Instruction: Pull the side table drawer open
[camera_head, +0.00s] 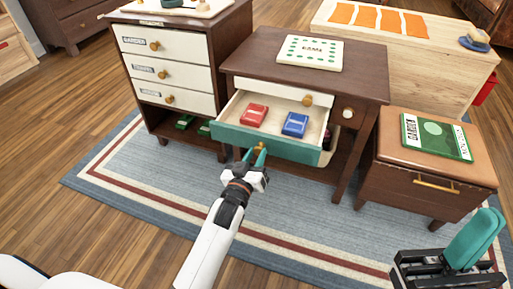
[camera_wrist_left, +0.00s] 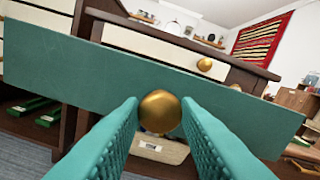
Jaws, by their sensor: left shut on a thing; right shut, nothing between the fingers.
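The side table (camera_head: 335,62) is dark brown and stands mid-view. Its lower drawer (camera_head: 290,147), with a teal front, is pulled out, and a red box (camera_head: 254,115) and a blue box (camera_head: 295,124) lie inside. My left gripper (camera_head: 255,156) is shut on the drawer's round brass knob (camera_wrist_left: 160,110); its teal fingers sit on either side of the knob in the left wrist view, with the teal drawer front (camera_wrist_left: 90,75) behind. My right gripper (camera_head: 471,242) is at the lower right, shut and empty, apart from the table.
A white-fronted drawer cabinet (camera_head: 166,45) stands left of the table. A low brown cabinet (camera_head: 425,185) with a green book (camera_head: 436,137) stands at the right. A blue striped rug (camera_head: 190,190) covers the open floor in front.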

